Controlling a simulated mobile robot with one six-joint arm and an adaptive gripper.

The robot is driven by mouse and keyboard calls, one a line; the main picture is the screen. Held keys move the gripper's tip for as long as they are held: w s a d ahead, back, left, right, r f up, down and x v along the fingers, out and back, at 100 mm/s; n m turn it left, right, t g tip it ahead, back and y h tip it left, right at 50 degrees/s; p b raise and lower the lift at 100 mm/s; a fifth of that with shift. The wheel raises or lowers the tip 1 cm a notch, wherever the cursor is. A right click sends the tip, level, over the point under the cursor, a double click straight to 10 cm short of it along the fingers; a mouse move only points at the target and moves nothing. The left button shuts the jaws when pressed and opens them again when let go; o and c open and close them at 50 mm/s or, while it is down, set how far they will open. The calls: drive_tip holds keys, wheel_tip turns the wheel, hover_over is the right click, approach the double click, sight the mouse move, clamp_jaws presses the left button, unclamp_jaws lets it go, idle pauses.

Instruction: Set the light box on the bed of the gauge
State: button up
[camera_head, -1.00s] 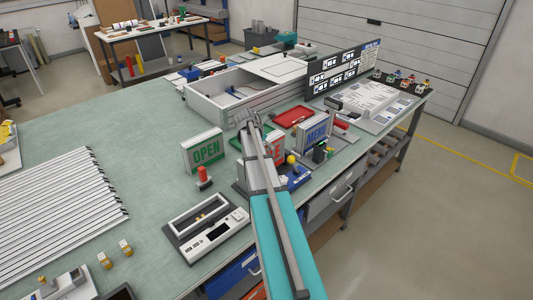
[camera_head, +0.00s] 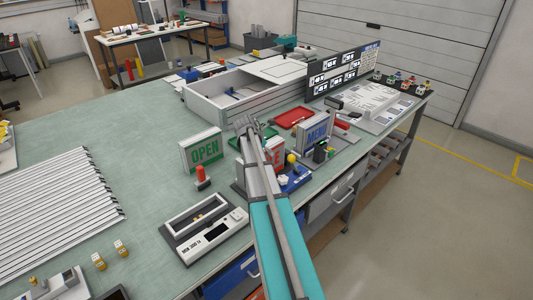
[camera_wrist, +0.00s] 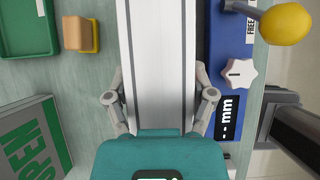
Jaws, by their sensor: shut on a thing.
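The light box (camera_wrist: 158,50) is a long white and grey box. My gripper (camera_wrist: 160,93) is shut on it, one finger on each side. In the head view, red lettering of the light box (camera_head: 278,153) shows beside my forearm, which hides most of the box and my gripper. The gauge (camera_wrist: 232,60) is blue with a white knob, an "-- mm" display and a yellow ball lever, directly right of the box in the wrist view. It also shows in the head view (camera_head: 296,179). Its bed is hidden, so I cannot tell whether the box rests on it.
A green OPEN sign box (camera_head: 201,151) and red-topped button (camera_head: 202,177) stand left of my arm. A blue MENU sign box (camera_head: 315,134) stands right. A white device (camera_head: 214,240) lies in front, a large open housing (camera_head: 232,100) behind.

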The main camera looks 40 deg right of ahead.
drive_tip(key=shift+f, duration=0.15)
drive_tip(key=o, duration=1.3)
drive_tip(key=shift+c, duration=0.2)
drive_tip(key=shift+r, duration=0.2)
drive_tip(key=p+v, duration=0.3)
drive_tip(key=shift+a+r, duration=0.15)
drive_tip(key=shift+r, duration=0.25)
drive_tip(key=p+v, duration=0.7)
drive_tip(key=v, duration=0.1)
drive_tip(key=shift+a, duration=0.1)
drive_tip(key=shift+a, duration=0.1)
drive_tip(key=s+a+f+m+y, duration=0.1)
drive_tip(key=s+a+m, duration=0.4)
drive_tip(key=a, duration=0.7)
drive_tip(key=s+a+f+m+y, duration=0.1)
drive_tip(key=s+a+m+y, duration=0.2)
drive_tip(key=a, duration=0.9)
drive_tip(key=s+a+f+m+y, duration=0.1)
drive_tip(key=s+a+m+y, duration=0.1)
drive_tip(key=s+a+m, duration=0.6)
drive_tip(key=a+m, duration=0.3)
drive_tip(key=a, duration=0.1)
drive_tip(key=shift+s+g+y, duration=0.25)
drive_tip(key=shift+g+y, duration=0.05)
